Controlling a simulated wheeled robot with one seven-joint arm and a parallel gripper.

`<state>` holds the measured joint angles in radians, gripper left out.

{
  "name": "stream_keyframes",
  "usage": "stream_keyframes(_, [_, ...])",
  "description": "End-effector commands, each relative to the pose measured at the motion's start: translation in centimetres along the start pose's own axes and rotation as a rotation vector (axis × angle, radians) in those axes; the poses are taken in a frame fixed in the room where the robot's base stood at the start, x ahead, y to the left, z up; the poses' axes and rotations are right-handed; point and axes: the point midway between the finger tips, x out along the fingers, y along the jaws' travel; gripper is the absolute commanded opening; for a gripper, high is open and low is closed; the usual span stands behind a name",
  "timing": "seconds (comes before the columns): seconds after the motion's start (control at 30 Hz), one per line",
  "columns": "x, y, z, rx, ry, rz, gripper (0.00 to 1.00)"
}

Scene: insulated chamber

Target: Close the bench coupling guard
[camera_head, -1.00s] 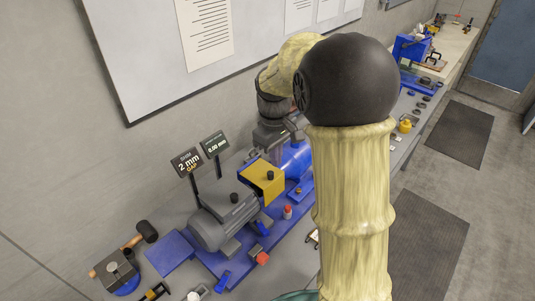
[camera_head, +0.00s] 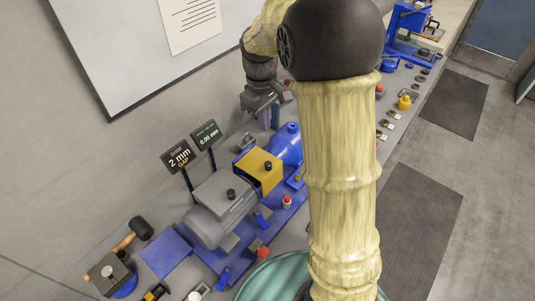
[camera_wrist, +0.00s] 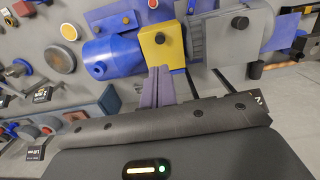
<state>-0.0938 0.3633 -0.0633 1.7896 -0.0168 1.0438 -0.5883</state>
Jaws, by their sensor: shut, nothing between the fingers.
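The coupling guard (camera_head: 262,164) is a yellow box-like cover with a black knob, between the grey motor (camera_head: 222,203) and the blue pump-like housing (camera_head: 288,147) on the bench. Its top faces up; I cannot tell whether it is fully seated. In the wrist view the guard (camera_wrist: 163,52) lies just beyond the fingertips. My gripper (camera_head: 270,121) is at the wall side of the blue housing, fingers pointing down, apart from the guard in the head view. Its purple fingers (camera_wrist: 158,72) are together and empty in the wrist view.
Two small signs (camera_head: 180,157) on posts stand behind the motor, near the wall. A mallet (camera_head: 138,230) and a vise-like block (camera_head: 111,273) lie at the bench's near end. A red-capped item (camera_head: 287,201) stands in front of the guard. Dark mats cover the floor at right.

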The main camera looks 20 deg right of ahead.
Motion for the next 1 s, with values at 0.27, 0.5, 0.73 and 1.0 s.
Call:
stream_keyframes(0.27, [1.9,-0.1,0.0,-0.001,-0.004,-0.003,0.0])
stream_keyframes(0.5, [5.9,-0.1,0.1,-0.002,-0.005,-0.003,0.0])
stream_keyframes(0.73, [10.0,0.2,0.3,0.006,-0.006,-0.004,0.0])
stream_keyframes(1.0, [13.3,0.2,0.3,0.007,-0.003,-0.002,0.0])
